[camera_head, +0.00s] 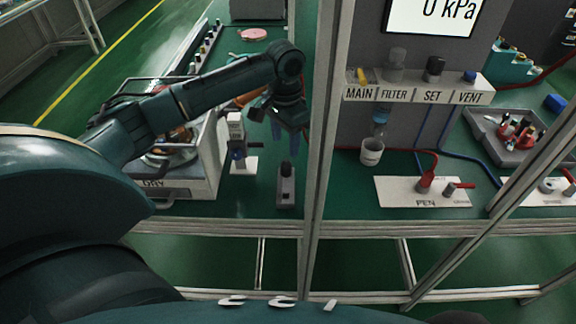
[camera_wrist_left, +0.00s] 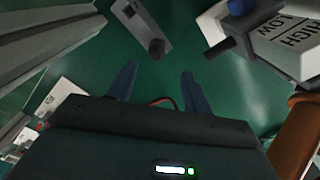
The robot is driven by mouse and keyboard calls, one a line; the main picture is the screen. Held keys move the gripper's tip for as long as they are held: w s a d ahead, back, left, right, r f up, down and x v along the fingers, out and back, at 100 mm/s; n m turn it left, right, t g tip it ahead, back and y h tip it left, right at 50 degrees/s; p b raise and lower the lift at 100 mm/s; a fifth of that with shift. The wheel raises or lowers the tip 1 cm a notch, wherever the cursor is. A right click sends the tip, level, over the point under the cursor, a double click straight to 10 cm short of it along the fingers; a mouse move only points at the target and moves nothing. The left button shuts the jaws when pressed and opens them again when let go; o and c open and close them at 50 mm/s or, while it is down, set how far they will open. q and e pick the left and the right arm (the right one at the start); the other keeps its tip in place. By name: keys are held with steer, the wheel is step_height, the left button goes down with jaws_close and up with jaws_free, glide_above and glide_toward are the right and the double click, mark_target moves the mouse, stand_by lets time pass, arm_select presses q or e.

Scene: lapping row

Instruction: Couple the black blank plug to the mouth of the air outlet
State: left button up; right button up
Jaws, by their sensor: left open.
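My left gripper (camera_head: 286,142) is open and empty, fingers pointing down, above the green bench. It also shows in the left wrist view (camera_wrist_left: 159,72). A small grey block with a black round piece (camera_head: 286,170) stands just below and in front of it; this piece may be the black blank plug. In the left wrist view the black piece (camera_wrist_left: 157,47) lies beyond the fingertips, apart from them. To its left in the head view stands a grey HIGH/LOW unit (camera_head: 236,130) with a blue part; a dark nozzle (camera_wrist_left: 217,49) sticks out of it. I cannot tell whether this is the air outlet.
A frame post (camera_head: 318,120) rises right of the gripper. Beyond it are a MAIN, FILTER, SET and VENT panel (camera_head: 415,92), a white cup (camera_head: 372,151) and a PEN plate (camera_head: 400,192) with red fittings. A machine (camera_head: 175,183) stands left. Some green bench (camera_head: 262,200) is clear.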

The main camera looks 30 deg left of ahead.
mark_target(287, 160)
arm_select(q)
step_height(287, 160, down, 3)
steer(key=shift+f, duration=0.15)
steer(key=shift+s+d+f, duration=0.1)
steer(key=shift+d+f, duration=0.05)
steer(key=shift+f, duration=1.2)
steer(key=shift+s+d+f, duration=0.1)
steer(key=shift+d+f, duration=0.05)
steer(key=shift+f, duration=1.15)
steer(key=shift+c, duration=0.4)
steer(key=shift+w, duration=0.1)
steer(key=c, duration=1)
steer(key=shift+r, duration=0.1)
